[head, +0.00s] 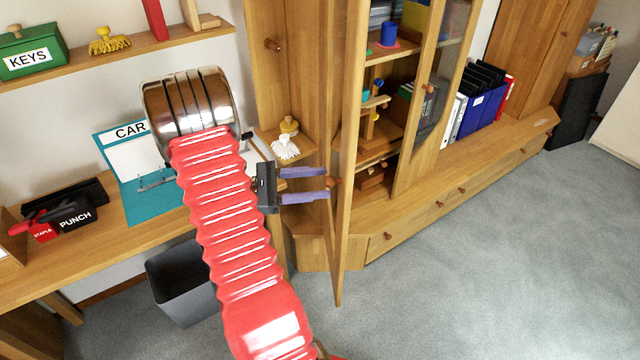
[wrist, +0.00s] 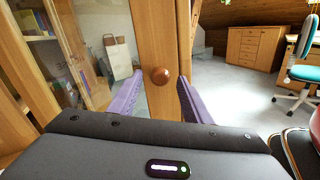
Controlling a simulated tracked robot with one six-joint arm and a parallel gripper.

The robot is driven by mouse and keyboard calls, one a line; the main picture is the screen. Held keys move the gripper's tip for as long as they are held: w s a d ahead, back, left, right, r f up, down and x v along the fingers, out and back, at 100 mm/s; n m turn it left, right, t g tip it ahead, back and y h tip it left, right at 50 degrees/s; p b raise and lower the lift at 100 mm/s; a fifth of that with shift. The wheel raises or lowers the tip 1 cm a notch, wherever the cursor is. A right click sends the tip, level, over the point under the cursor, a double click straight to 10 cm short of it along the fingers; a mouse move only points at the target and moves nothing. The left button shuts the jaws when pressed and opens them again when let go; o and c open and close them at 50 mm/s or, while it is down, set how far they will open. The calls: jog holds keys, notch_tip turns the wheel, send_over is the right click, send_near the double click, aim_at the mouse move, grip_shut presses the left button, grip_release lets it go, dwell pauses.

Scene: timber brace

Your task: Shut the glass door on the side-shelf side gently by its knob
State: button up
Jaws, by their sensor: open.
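The near glass door (head: 346,150) stands open, swung out from the cabinet and seen almost edge-on in the head view. Its round wooden knob (head: 333,183) is on the side facing my gripper. My gripper (head: 326,184) is open, its two purple fingers pointing at the knob, with the tips at or just short of it. In the wrist view the knob (wrist: 160,75) appears centred between the fingertips (wrist: 160,77), on the door's wooden frame (wrist: 163,35). The glass (wrist: 92,50) lies left of that frame. I cannot tell whether the fingers touch the knob.
The other glass door (head: 430,100) has its own knob. A desk (head: 110,235) and grey bin (head: 182,285) are at left. Carpet (head: 480,270) is clear at right.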

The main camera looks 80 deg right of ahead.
jog(key=shift+s+d, duration=0.25)
jog(key=shift+s, duration=0.4)
jog(key=shift+c, duration=0.2)
grip_shut()
